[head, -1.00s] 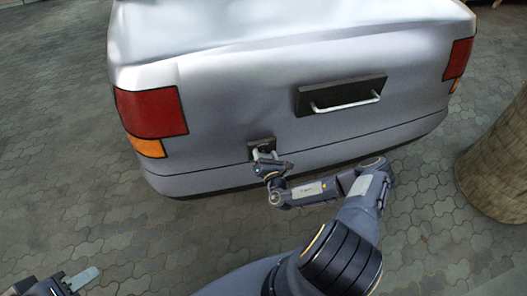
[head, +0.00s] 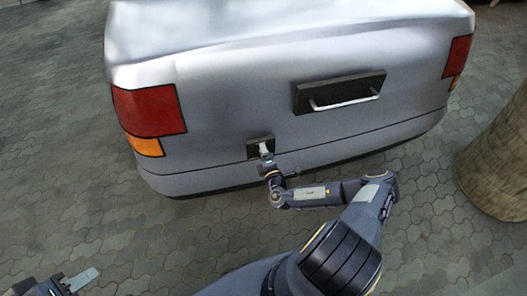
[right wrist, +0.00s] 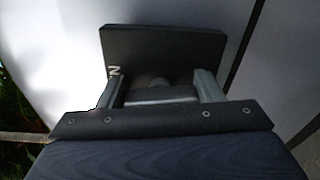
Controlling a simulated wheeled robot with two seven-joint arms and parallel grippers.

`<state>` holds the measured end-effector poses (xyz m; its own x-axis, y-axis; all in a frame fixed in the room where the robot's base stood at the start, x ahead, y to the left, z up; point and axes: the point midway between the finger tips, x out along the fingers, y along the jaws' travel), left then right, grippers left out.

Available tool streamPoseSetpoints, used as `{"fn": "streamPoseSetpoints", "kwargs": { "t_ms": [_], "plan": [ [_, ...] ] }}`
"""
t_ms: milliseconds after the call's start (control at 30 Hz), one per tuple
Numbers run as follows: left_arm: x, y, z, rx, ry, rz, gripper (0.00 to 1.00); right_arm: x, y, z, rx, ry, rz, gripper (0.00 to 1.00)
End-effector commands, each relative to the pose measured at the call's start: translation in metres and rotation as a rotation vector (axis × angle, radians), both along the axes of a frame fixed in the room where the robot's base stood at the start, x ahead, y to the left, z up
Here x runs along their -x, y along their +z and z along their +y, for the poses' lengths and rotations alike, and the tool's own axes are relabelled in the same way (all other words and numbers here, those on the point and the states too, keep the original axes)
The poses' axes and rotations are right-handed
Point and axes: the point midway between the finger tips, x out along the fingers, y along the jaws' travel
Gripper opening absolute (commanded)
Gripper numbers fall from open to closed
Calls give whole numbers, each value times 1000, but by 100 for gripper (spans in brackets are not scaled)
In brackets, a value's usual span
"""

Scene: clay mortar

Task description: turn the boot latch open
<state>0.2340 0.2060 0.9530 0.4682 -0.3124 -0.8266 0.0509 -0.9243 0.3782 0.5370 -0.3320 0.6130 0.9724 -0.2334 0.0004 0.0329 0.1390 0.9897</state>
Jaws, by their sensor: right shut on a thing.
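The boot latch (head: 254,144) is a small dark plate low on the back of a silver car, left of the middle. My right gripper (head: 265,153) is at it, with the arm coming up from below. In the right wrist view the latch's dark plate (right wrist: 165,48) stands ahead, and my two grey fingers (right wrist: 155,88) stand on either side of the latch's small grey handle (right wrist: 158,97), shut on it. A pale letter shows at the plate's left, partly covered by a finger. My left gripper (head: 77,281) is at the lower left corner, mostly cut off, far from the car.
The silver boot lid carries a dark panel with a bright bar handle (head: 343,103) to the right of the latch. A red tail light (head: 150,110) is at the left. A thick trunk-like column (head: 497,160) stands at the right. The paving (head: 85,215) left of the car is clear.

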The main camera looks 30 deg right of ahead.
Motion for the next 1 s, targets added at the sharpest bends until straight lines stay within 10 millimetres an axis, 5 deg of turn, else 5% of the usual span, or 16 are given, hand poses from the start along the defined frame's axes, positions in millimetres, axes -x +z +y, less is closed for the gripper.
{"fn": "streamPoseSetpoints", "kwargs": {
  "t_ms": [867,900,1000],
  "plan": [
    [0,-4,0,0,0,0,36,1,-2,0,-157,-1,-35,37],
    [0,-4,0,0,0,0,36,1,-2,0,-157,-1,-35,63],
    [0,-4,0,0,0,0,36,1,-2,0,-156,-1,-35,76]
  ]
}}
